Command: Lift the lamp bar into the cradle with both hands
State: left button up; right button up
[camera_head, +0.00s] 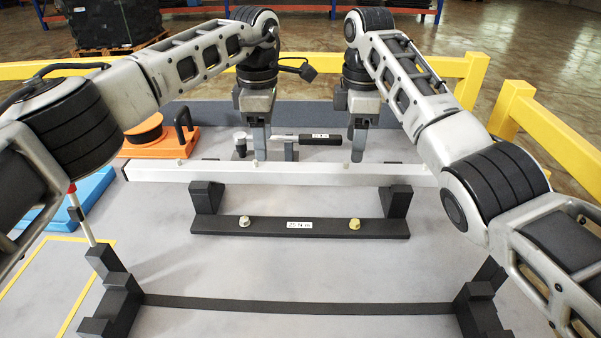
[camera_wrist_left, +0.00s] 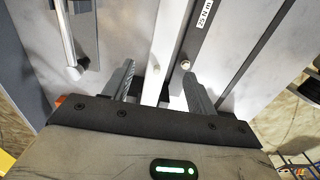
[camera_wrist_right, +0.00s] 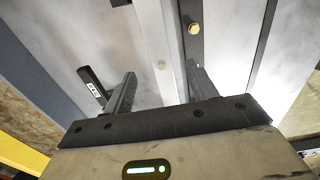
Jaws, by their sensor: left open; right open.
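The lamp bar (camera_head: 300,174) is a long white bar lying crosswise in the head view. A black stand (camera_head: 265,224) with two upright blocks and a labelled base bar is just in front of it; I cannot tell whether the blocks bear it. A wider black frame with stepped end blocks (camera_head: 108,290) is nearer to me. Which one is the cradle is unclear. My left gripper (camera_head: 257,142) is open over the bar, its fingers on either side of it in the left wrist view (camera_wrist_left: 160,88). My right gripper (camera_head: 357,145) is likewise open, straddling the bar in the right wrist view.
A black-handled tool (camera_head: 318,140) lies behind the bar between my grippers. An orange item with a black top (camera_head: 150,147) stands at the left, a blue one (camera_head: 85,195) nearer. A red-tipped rod (camera_head: 82,215) rises at the left. Yellow rails (camera_head: 560,130) border the area.

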aim_at(266, 166)
pick_arm(q)
notch_tip(266, 166, down, 7)
jog(key=shift+f, duration=0.15)
pick_arm(e)
notch_tip(266, 166, down, 7)
jog(key=shift+f, duration=0.2)
pick_arm(q)
grip_shut()
pick_arm(e)
grip_shut()
dwell(0.8)
